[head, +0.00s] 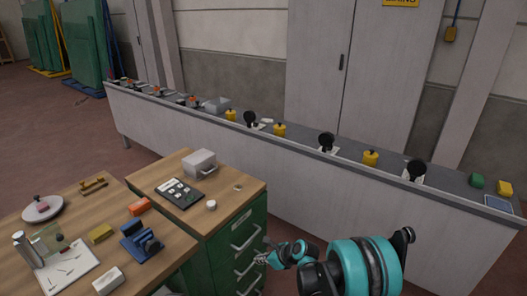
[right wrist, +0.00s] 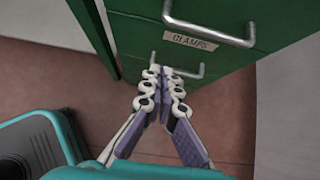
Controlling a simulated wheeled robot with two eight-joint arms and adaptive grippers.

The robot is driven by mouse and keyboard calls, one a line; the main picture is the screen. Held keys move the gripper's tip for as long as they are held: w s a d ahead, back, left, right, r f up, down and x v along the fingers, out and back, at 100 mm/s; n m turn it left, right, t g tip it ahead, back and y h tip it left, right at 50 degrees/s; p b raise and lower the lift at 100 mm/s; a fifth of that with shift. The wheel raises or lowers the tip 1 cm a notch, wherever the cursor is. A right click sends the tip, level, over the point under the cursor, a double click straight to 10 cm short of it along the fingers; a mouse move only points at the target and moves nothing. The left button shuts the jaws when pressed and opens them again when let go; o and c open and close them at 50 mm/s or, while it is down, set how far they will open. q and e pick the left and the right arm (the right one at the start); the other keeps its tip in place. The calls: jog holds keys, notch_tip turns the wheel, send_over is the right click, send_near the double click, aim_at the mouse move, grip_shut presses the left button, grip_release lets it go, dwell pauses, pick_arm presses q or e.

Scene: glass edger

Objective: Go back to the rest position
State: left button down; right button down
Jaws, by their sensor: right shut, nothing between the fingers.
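My right gripper (head: 262,258) is low beside the green drawer cabinet (head: 225,246), close to its handles in the head view. In the right wrist view its two fingers (right wrist: 164,75) are together with nothing between them. Their tips show in front of the lower drawer handle (right wrist: 176,68); I cannot tell whether they touch it. The drawers look closed. My left gripper is not in view.
The wooden worktop (head: 150,182) holds a grey box (head: 200,163), a dark tray (head: 173,192) and a blue tool (head: 142,241). A long grey bench (head: 300,150) with several yellow and black items stands behind. Floor shows beside the cabinet.

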jog(key=s+d+r+n+t+h, duration=0.1)
jog(key=s+d+r+n+h, duration=0.1)
jog(key=s+d+r+n, duration=0.55)
jog(key=s+d+r+n+h, duration=0.1)
jog(key=s+d+r+n, duration=0.25)
jog(key=r, duration=0.65)
jog(key=s+d+r+n+h, duration=0.1)
jog(key=s+d+n+h, duration=0.1)
jog(key=s+d+n, duration=0.2)
jog(key=s+d+r+n+t+h, duration=0.1)
jog(key=s+d+n+h, duration=0.1)
jog(key=s+d+n, duration=0.3)
jog(key=s+n, duration=0.4)
jog(key=s, duration=0.5)
jog(key=shift+r+n, duration=0.4)
jog(key=shift+s, duration=0.1)
